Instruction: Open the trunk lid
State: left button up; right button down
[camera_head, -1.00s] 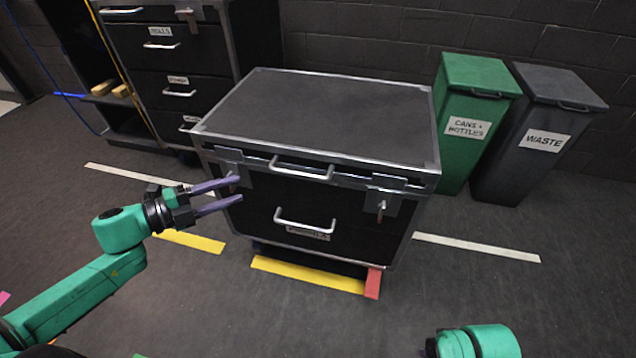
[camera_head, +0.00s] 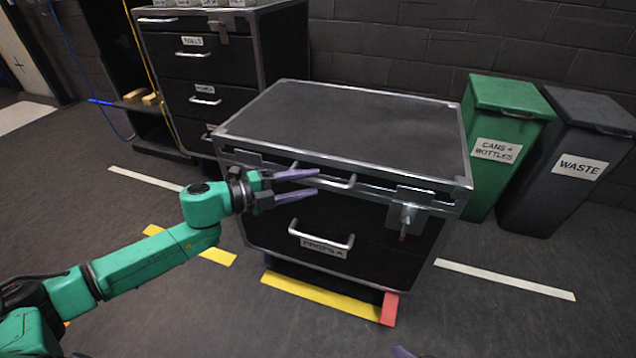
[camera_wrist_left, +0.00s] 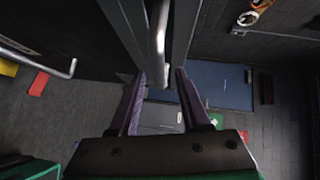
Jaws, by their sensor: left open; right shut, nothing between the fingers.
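The black trunk with metal edging stands ahead, its grey-black lid (camera_head: 345,128) lying closed on top. The lid handle (camera_head: 345,182) is a silver bar on the lid's front. My left gripper (camera_head: 318,181) is open at this handle, partly covering it. In the left wrist view the bar (camera_wrist_left: 158,45) runs between the spread fingers (camera_wrist_left: 158,82); contact cannot be told. The right latch (camera_head: 405,215) hangs on the trunk's front. The left latch is largely hidden behind my left gripper. Only a purple tip of my right gripper (camera_head: 402,352) shows at the bottom edge.
A drawer handle (camera_head: 320,238) sits lower on the trunk's front. A green bin (camera_head: 500,130) and a grey waste bin (camera_head: 575,140) stand close on the right. A drawer cabinet (camera_head: 205,75) stands behind left. The floor in front is clear.

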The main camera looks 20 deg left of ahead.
aim_at(314, 182)
pick_arm(q)
jog(key=shift+x, duration=1.55)
jog(key=shift+c, duration=0.4)
grip_shut()
